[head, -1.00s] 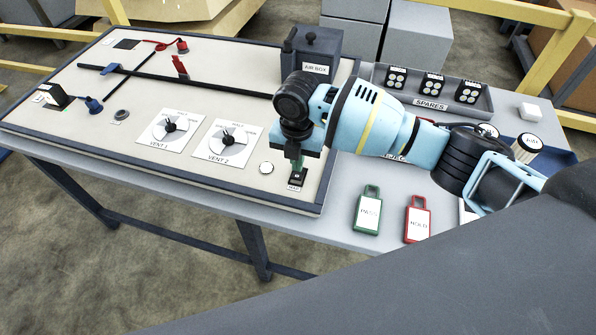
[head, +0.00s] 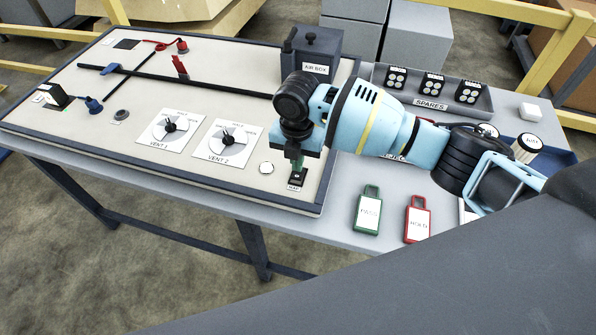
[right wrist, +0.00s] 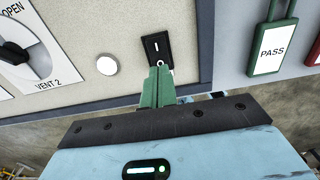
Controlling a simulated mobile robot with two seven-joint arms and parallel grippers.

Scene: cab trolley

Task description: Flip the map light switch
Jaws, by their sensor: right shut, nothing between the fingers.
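The map light switch (head: 299,177) is a small black rocker with a MAP label at the front right corner of the cream panel (head: 90,125). In the right wrist view the switch (right wrist: 156,46) shows a white line mark at one end and a small ring mark at the other. My right gripper (head: 296,166) points down at it, with its green fingers together and empty. In the right wrist view the fingertips (right wrist: 160,70) are at the ring-marked end of the switch; I cannot tell whether they touch it. My left gripper is not in view.
A round white button or lamp (head: 266,168) sits left of the switch, beside the VENT 2 dial (head: 232,138). The air box (head: 312,55) stands behind my right arm. A green PASS tag (head: 368,212) and a red HOLD tag (head: 417,220) lie right of the panel.

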